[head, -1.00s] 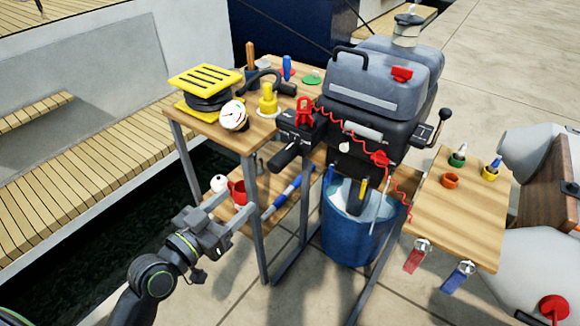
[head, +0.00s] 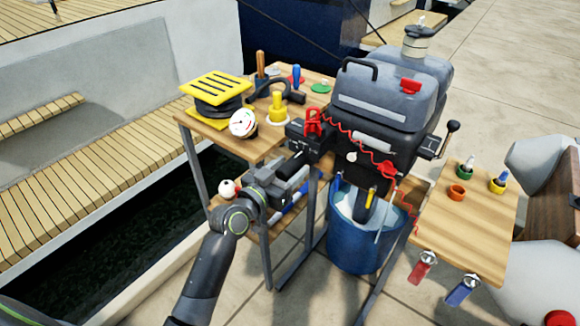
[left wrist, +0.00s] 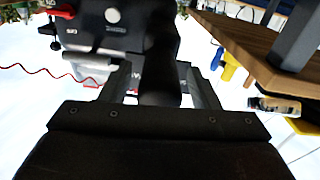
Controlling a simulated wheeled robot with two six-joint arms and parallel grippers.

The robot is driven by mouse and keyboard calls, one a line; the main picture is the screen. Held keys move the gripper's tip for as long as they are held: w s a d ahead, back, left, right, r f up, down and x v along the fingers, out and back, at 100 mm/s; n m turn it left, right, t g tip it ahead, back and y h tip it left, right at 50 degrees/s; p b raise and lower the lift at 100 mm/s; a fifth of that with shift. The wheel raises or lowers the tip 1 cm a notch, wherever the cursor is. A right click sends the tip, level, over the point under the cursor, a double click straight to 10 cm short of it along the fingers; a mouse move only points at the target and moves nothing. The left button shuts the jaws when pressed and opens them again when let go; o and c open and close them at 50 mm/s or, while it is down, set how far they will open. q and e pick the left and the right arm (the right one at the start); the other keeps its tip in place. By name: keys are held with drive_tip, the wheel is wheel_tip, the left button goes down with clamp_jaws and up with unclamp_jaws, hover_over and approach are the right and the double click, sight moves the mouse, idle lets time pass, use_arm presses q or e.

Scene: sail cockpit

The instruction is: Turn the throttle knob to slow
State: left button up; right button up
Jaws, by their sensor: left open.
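The outboard motor (head: 375,110) stands between two wooden work surfaces. A black tiller handle with a cylindrical grip, which I take as the throttle knob (head: 297,166), sticks out from its front left. In the left wrist view the black grip (left wrist: 160,60) runs between my fingers. My left gripper (head: 288,182) is open at the outer end of this grip, with a finger on each side. It also shows in the left wrist view (left wrist: 160,88). I cannot tell whether the fingers touch the grip. Throttle markings are not readable. My right gripper is not in view.
A gauge (head: 243,123) and yellow-black stack (head: 216,92) stand on the left table (head: 205,127). A blue bucket (head: 352,245) stands below the motor.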

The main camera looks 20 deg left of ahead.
use_arm(q)
drive_tip(key=shift+w+d, duration=0.15)
drive_tip(key=shift+w, duration=0.2)
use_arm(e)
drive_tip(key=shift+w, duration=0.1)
use_arm(q)
drive_tip(key=shift+c, duration=0.3)
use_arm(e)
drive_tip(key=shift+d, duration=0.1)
use_arm(q)
drive_tip(key=c, duration=0.9)
drive_tip(key=shift+c, duration=0.2)
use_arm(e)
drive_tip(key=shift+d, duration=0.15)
